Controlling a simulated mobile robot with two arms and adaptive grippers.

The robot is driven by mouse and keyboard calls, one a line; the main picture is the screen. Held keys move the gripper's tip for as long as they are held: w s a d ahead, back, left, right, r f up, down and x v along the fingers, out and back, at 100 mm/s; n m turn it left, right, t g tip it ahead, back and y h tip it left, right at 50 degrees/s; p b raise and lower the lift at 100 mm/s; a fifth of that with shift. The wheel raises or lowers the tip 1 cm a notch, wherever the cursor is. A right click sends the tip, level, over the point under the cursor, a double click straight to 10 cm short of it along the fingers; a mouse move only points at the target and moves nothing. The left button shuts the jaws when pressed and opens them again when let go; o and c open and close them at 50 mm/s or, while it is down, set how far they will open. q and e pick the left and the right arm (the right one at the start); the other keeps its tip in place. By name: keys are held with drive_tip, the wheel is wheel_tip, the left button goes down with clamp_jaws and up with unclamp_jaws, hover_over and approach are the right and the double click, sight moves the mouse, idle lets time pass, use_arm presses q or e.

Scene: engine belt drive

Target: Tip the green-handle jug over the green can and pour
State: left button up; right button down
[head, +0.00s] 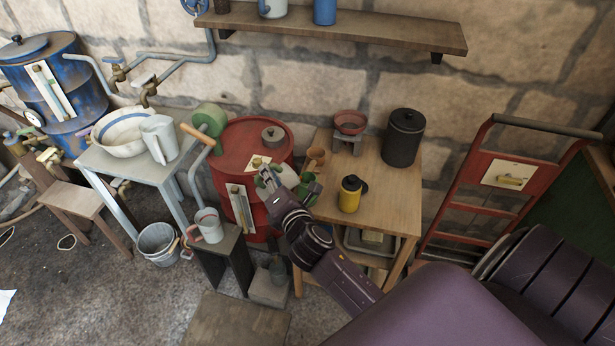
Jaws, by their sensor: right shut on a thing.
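My right gripper (268,179) reaches up from the lower right to the front left edge of the wooden table. It is shut on a small pale jug (288,176), which is partly hidden behind the gripper; its handle and tilt are hard to make out. The green can (308,188) is just right of the jug, at the table's left edge, and is partly covered by the gripper and arm. I cannot tell whether jug and can touch, or whether anything flows. My left gripper is not in view.
The wooden table (388,205) also bears a yellow can (350,194), a brown mug (315,159), a scale with a red bowl (350,122) and a black canister (403,138). A red drum (232,150) stands left of it. A grey-white jug (208,226) stands on a dark stool.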

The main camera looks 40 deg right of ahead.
sight(277, 165)
drive_tip(key=shift+d+r+m+p, duration=0.35)
drive_tip(key=shift+d+r+m, duration=0.05)
drive_tip(key=shift+r, duration=0.1)
idle(0.4)
drive_tip(key=shift+s+d+r+m+y+p, duration=0.1)
drive_tip(key=shift+d+r+m+y+p, duration=0.45)
drive_tip(key=shift+p, duration=0.75)
drive_tip(key=shift+d+r+m+p, duration=0.2)
drive_tip(key=shift+d+m+p, duration=0.25)
drive_tip(key=shift+d, duration=0.3)
drive_tip(key=shift+s+d+r, duration=0.1)
drive_tip(key=shift+d, duration=0.25)
drive_tip(key=shift+d+r+m+p, duration=0.15)
drive_tip(key=shift+d+m+p, duration=0.2)
drive_tip(key=shift+d+p, duration=0.2)
drive_tip(key=shift+d+r+m+p, duration=0.15)
drive_tip(key=shift+d+m+p, duration=0.2)
drive_tip(key=shift+d+p, duration=0.15)
